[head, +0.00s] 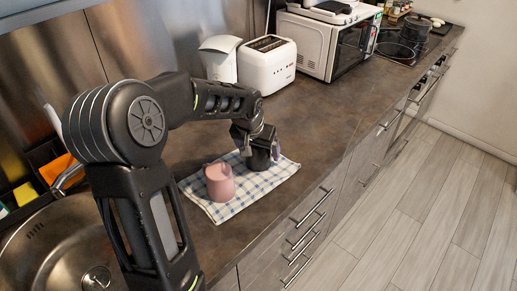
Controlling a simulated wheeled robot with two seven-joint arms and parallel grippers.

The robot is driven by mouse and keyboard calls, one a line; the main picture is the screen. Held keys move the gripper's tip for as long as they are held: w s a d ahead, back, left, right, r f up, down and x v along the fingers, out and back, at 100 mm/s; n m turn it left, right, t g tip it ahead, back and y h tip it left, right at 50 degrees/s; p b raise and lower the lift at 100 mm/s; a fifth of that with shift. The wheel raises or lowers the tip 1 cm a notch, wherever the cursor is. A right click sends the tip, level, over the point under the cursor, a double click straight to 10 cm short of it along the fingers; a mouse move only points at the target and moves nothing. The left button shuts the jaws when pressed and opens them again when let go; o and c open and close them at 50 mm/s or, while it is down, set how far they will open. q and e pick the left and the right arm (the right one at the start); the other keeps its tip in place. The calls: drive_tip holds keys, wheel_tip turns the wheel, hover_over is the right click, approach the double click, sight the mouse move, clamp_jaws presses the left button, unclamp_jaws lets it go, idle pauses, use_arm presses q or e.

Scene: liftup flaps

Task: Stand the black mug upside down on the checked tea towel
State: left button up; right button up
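The checked tea towel (267,184), white with blue lines, lies on the dark worktop near its front edge. The black mug (259,161) is at the towel's far right part, under my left gripper (258,147). Its upper part is hidden by the gripper, so I cannot tell which way up it is or whether it touches the cloth. The fingers are on either side of the mug; whether they press on it is not clear. A pink mug (219,182) stands on the left part of the towel. My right gripper is not in view.
A steel sink (45,250) with a tap (68,178) is at the left. A white toaster (267,65), a white container (219,58) and a microwave (328,45) stand at the back. The worktop (325,115) right of the towel is clear.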

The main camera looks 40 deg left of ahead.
use_arm(q)
drive_tip(key=shift+w+r, duration=0.1)
drive_tip(key=shift+r, duration=0.05)
drive_tip(key=shift+r+p, duration=0.6)
drive_tip(key=shift+p, duration=0.05)
drive_tip(key=shift+r, duration=0.4)
drive_tip(key=b+v, duration=0.1)
drive_tip(key=v, duration=1)
drive_tip(key=shift+s, duration=0.25)
drive_tip(key=shift+d, duration=0.1)
